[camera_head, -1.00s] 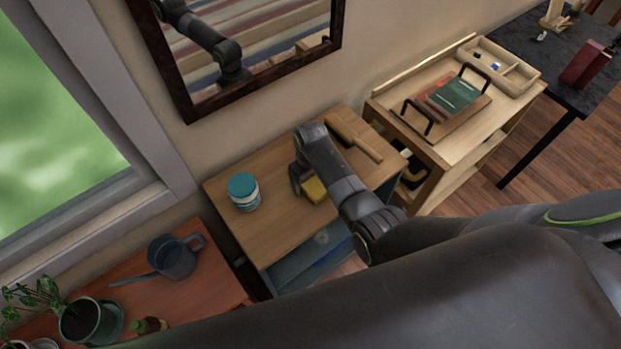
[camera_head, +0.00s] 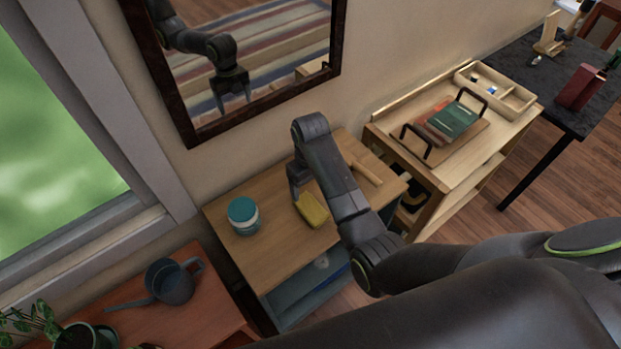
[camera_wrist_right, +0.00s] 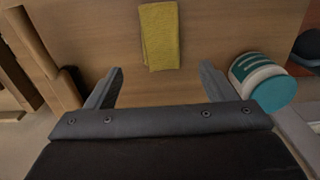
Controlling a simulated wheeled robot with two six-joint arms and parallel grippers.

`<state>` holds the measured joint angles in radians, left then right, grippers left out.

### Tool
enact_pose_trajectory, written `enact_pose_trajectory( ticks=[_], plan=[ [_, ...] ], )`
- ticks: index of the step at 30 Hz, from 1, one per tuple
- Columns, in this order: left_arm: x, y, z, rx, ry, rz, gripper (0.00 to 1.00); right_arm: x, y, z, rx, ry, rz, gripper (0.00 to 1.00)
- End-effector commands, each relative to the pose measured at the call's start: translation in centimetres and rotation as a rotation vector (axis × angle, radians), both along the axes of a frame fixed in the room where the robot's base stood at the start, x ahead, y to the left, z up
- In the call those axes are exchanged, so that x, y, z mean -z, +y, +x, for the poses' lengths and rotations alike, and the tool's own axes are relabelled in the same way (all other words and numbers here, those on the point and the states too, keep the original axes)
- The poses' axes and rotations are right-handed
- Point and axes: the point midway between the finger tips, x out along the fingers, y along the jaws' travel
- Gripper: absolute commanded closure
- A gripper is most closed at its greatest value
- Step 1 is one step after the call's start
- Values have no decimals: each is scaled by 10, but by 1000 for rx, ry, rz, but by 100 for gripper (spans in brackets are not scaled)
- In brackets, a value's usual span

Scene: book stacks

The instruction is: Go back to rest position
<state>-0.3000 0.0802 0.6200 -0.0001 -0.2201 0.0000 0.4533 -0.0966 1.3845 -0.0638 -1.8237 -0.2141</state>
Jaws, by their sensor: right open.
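My right arm reaches in from the right and hides part of the cabinet top. My left gripper is not in view.
A teal-lidded jar (camera_head: 243,215) stands left of the sponge. A wooden brush-like tool (camera_head: 367,172) lies at the cabinet's back right. A watering can (camera_head: 170,283) is on the lower-left table. A framed mirror (camera_head: 240,70) hangs behind. A cart with a book tray (camera_head: 475,137) stands right.

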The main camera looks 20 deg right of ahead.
Motion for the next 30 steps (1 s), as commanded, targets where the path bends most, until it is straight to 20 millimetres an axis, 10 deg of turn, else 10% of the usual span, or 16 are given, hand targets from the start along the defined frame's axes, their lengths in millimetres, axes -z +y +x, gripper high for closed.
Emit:
enact_pose_trajectory(
  ticks=[24, 30],
  plan=[
    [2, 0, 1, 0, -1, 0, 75, -19, -1, -1, 2, 0, 0, 23],
    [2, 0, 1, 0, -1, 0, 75, 0, -26, -30, 67, -32, 3, 23]
  ],
)
